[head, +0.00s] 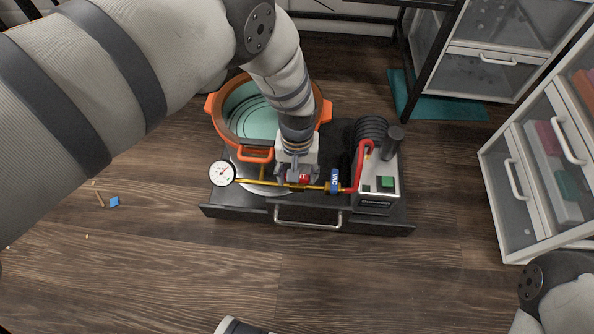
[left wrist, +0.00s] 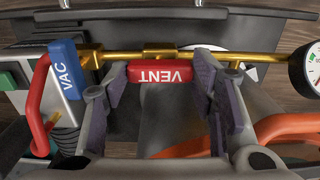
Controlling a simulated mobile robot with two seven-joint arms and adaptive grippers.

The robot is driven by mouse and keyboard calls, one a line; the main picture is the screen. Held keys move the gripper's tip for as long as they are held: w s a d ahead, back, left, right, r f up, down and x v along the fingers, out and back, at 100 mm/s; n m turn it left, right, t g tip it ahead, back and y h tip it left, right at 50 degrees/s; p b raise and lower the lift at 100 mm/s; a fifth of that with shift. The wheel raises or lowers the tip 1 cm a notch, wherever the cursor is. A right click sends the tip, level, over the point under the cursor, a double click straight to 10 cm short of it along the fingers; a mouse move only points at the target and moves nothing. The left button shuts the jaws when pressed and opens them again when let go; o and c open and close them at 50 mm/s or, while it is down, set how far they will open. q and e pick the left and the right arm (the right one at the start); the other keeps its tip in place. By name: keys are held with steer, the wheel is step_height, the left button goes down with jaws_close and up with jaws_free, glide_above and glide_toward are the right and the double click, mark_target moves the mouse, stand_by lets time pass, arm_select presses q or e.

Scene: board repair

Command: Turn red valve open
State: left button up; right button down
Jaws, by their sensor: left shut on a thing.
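The red valve handle, marked VENT (left wrist: 160,73), sits on a brass pipe (left wrist: 230,56) in the left wrist view. In the head view a bit of its red (head: 305,179) shows between the fingers. My left gripper (head: 297,178) reaches down to it from above, shut on the handle with one finger at each end. The handle lies along the pipe, as far as I can see. A blue valve handle marked VAC (left wrist: 65,68) is beside it, turned across the pipe; it also shows in the head view (head: 335,181).
A round gauge (head: 222,173) is at the pipe's left end. A pump (head: 377,180) with a red hose stands at the right. An orange-rimmed pot (head: 327,112) is behind. All rest on a dark drawer tray (head: 240,213). White drawer units (head: 515,185) stand right; front floor is mostly clear.

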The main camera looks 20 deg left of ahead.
stand_by(0.3)
arm_select(q)
steer(key=o, duration=0.9)
steer(key=shift+c, duration=0.2)
